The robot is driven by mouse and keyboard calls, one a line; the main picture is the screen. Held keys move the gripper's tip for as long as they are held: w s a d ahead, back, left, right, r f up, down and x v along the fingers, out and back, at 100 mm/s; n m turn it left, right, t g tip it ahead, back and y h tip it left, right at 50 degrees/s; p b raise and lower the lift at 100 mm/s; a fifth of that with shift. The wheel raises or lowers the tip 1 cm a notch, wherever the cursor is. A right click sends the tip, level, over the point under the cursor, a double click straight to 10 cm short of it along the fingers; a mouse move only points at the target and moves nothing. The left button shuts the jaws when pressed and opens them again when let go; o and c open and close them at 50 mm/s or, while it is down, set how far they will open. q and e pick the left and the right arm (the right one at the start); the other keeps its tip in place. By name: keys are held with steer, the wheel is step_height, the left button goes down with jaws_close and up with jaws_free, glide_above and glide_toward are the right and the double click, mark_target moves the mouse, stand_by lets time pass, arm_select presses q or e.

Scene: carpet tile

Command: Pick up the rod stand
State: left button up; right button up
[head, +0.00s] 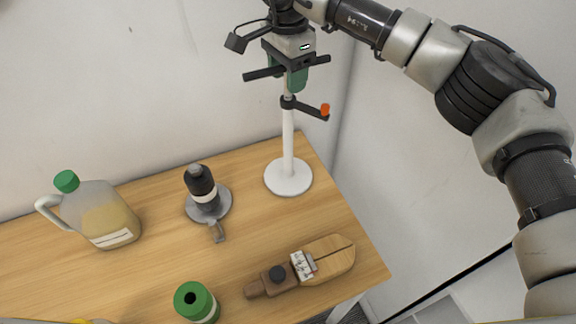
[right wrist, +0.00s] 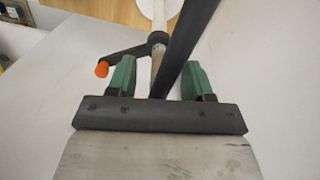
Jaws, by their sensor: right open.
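The rod stand (head: 288,143) stands upright near the back right corner of the wooden table. It has a round white base, a thin pole and a dark clamp with an orange knob (head: 325,109). My right gripper (head: 291,77) is at the top of the pole, above the clamp, with its green fingers open. In the right wrist view, the pole (right wrist: 157,59) shows between the two spread fingers of the right gripper (right wrist: 160,76). A gap shows on each side of it. My left gripper is not in view.
A jug with a green cap (head: 100,212) and a black bottle on a grey dish (head: 203,190) stand left of the stand. A wooden paddle-shaped thing (head: 328,259) and a green-topped cylinder (head: 197,302) are nearer the front. A wall (head: 130,90) rises behind the table.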

steer(key=shift+f, duration=0.8)
steer(key=shift+c, duration=0.5)
jaws_close()
steer(key=shift+r, duration=0.15)
